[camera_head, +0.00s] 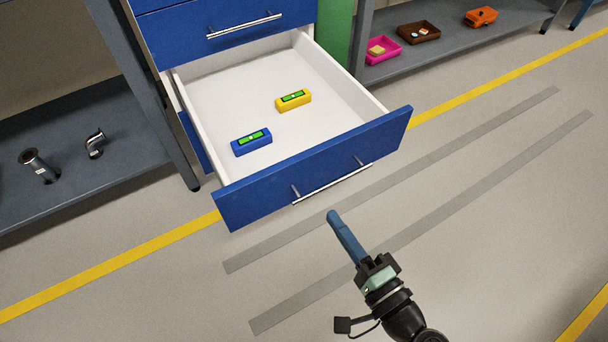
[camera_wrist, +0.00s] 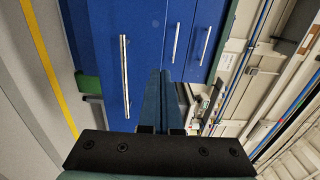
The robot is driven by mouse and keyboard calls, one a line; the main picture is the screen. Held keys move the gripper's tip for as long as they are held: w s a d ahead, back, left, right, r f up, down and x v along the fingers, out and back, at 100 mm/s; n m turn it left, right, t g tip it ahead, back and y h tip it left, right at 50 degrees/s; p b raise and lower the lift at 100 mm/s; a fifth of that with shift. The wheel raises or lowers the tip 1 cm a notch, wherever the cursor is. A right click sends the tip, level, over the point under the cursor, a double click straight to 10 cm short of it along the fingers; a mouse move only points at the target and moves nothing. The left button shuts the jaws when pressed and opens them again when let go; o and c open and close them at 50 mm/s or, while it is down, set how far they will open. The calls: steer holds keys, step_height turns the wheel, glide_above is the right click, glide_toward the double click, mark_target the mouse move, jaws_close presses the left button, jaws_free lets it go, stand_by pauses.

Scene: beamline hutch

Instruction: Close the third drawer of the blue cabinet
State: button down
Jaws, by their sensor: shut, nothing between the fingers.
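The blue cabinet (camera_head: 180,45) stands at the top of the head view. One of its drawers is pulled far out, with a blue front (camera_head: 315,170) and a silver bar handle (camera_head: 333,184). A blue level (camera_head: 251,142) and a yellow level (camera_head: 293,100) lie inside on its white floor. My gripper (camera_head: 333,215) is shut and empty, just in front of the drawer front, below the handle in the picture. In the wrist view my shut fingers (camera_wrist: 165,85) point at the blue fronts, beside a long handle (camera_wrist: 125,75). Contact cannot be told.
A grey shelf on the left holds metal pipe fittings (camera_head: 94,144). A shelf on the right holds a pink tray (camera_head: 383,50), a brown tray (camera_head: 418,32) and an orange item (camera_head: 480,17). The floor around the drawer is clear, with a yellow line (camera_head: 150,251).

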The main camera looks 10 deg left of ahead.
mark_target(296, 165)
steer(key=b+x, duration=0.3)
steer(key=x, duration=0.9)
